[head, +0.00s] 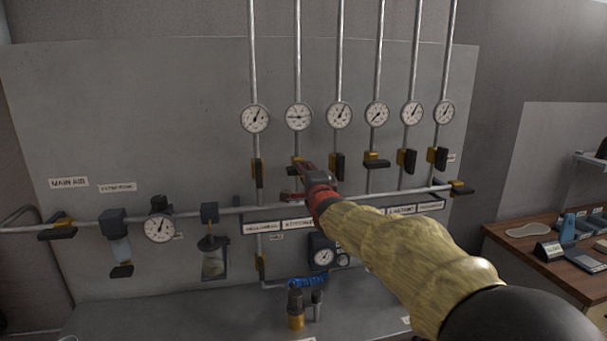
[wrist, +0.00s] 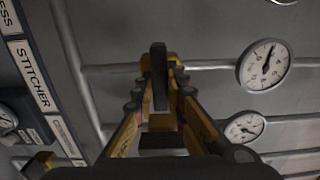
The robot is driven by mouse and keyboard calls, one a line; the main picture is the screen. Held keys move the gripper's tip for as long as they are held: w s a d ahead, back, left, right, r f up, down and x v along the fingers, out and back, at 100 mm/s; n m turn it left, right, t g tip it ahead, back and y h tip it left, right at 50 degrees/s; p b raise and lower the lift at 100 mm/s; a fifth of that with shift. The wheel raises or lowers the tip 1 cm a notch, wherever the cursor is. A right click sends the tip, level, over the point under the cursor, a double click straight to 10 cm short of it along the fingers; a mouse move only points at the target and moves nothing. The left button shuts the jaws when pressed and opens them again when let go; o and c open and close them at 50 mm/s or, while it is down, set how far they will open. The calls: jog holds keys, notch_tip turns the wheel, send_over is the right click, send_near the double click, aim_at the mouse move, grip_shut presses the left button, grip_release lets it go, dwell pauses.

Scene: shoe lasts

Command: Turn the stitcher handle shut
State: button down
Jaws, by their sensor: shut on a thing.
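My gripper (head: 299,178) is at the second upright pipe from the left on the wall panel, in the head view. In the wrist view its two fingers (wrist: 160,100) close in from both sides on the dark stitcher handle (wrist: 160,62). The handle looks crosswise to its pipe, which runs sideways in this view. The STITCHER label (wrist: 33,76) is in line with that pipe. In the head view my gripper hides most of the handle. The gauge above this valve (head: 299,116) is in plain sight.
Neighbouring valve handles stand close: one at left (head: 257,172), one at right (head: 337,167), and a crosswise one (head: 376,161) farther right. A horizontal pipe (head: 400,194) runs below. A wooden bench (head: 545,262) stands at far right.

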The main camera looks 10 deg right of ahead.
jog(key=shift+f, duration=0.1)
dwell(0.3)
jog(key=c, duration=1.8)
grip_release()
jog(key=shift+s, duration=0.1)
jog(key=s, duration=1.1)
jog(key=shift+s, duration=0.4)
